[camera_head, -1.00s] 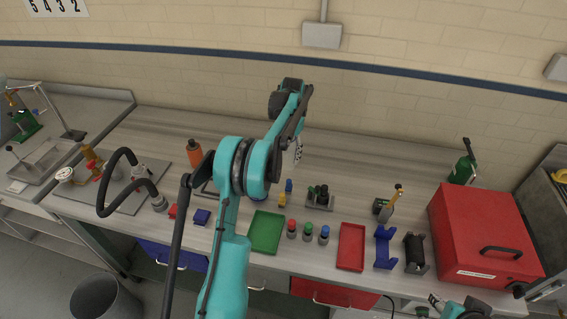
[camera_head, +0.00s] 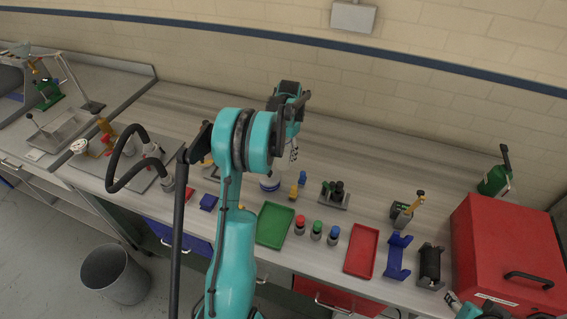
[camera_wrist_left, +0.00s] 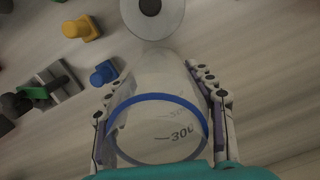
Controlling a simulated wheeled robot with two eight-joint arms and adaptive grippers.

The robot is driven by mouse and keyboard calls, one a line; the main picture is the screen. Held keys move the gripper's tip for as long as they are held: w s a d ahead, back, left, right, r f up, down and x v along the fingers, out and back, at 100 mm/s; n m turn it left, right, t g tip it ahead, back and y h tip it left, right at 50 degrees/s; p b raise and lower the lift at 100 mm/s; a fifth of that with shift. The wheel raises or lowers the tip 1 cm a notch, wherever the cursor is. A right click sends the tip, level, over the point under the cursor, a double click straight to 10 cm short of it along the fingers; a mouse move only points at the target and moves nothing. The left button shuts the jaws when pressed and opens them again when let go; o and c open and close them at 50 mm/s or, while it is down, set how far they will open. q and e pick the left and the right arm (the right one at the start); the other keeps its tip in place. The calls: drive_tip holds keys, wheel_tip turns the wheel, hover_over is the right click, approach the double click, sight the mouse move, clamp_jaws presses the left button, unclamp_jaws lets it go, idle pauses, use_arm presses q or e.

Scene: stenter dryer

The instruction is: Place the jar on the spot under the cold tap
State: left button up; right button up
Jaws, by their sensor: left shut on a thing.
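A clear jar (camera_wrist_left: 158,125) with a blue band and a 300 mark fills the middle of the left wrist view. My left gripper (camera_wrist_left: 160,98) is shut on it, one finger on each side. At the far left are a sink basin (camera_head: 62,130) and a thin metal stand; I cannot tell which tap is cold.
A white round thing with a dark centre (camera_wrist_left: 150,8) lies beyond the jar. A green tray (camera_head: 275,224), a red tray (camera_head: 361,251) and several small bottles line the bench front. A red box (camera_head: 510,255) stands right.

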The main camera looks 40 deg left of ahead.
sight(283, 162)
use_arm(q)
wheel_tip(283, 162, down, 4)
drive_tip(key=shift+f+b, duration=0.1)
drive_tip(key=shift+b, duration=0.4)
drive_tip(key=o, duration=1.1)
drive_tip(key=shift+f, duration=0.1)
drive_tip(key=shift+o, duration=0.2)
